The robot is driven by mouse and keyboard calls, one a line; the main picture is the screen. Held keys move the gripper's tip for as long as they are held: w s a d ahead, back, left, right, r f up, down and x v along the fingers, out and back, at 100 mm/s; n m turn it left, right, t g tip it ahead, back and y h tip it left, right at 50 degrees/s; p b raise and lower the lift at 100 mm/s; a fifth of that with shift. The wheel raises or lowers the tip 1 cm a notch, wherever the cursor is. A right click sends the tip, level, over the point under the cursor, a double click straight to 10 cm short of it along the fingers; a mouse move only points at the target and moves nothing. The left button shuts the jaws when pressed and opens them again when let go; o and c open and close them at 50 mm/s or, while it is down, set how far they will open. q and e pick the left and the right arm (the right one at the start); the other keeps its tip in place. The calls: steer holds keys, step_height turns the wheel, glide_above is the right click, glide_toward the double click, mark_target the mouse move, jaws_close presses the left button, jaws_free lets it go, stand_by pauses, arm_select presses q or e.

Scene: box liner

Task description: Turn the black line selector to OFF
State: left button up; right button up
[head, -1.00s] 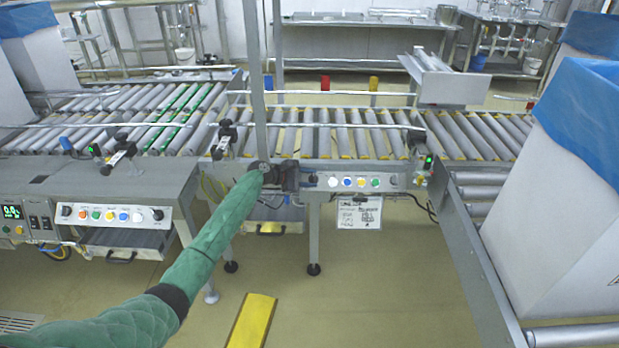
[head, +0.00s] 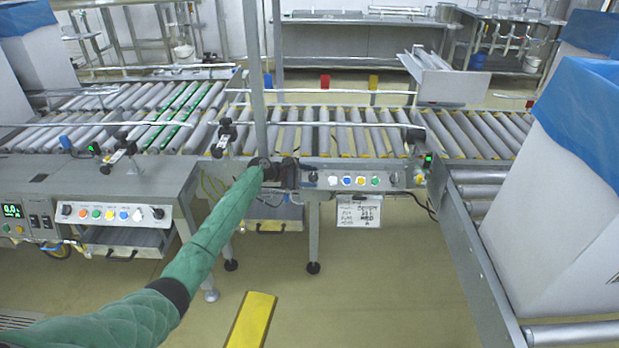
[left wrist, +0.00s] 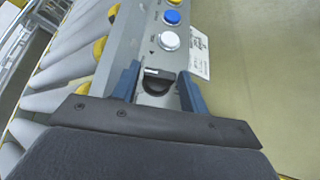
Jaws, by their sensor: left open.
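The black selector knob (left wrist: 156,84) sits at the end of the grey control panel (left wrist: 128,60) in the left wrist view. It is between the two blue fingers of my left gripper (left wrist: 158,88), which is open around it. The gripper body hides part of the knob, and I cannot read its pointer or any label. In the head view the knob (head: 312,178) is at the left end of the panel, just right of my left gripper (head: 299,178). My right gripper is not in view.
White (head: 332,181), blue, yellow and green buttons line the panel right of the knob. A paper sign (head: 358,212) hangs below. A metal post (head: 256,90) stands by my left wrist. Another button panel (head: 112,215) is at left. The roller conveyor (head: 320,140) runs behind.

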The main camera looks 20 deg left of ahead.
arm_select(q)
steer(key=r, duration=0.4)
steer(key=shift+d+r, duration=0.2)
steer(key=shift+d, duration=0.05)
steer(key=s+d+r+p, duration=0.1)
steer(key=s+d+r, duration=0.2)
steer(key=d+r, duration=0.3)
steer(key=d, duration=0.4)
steer(key=shift+d+r, duration=0.3)
steer(key=shift+d, duration=0.1)
steer(key=shift+w, duration=0.1)
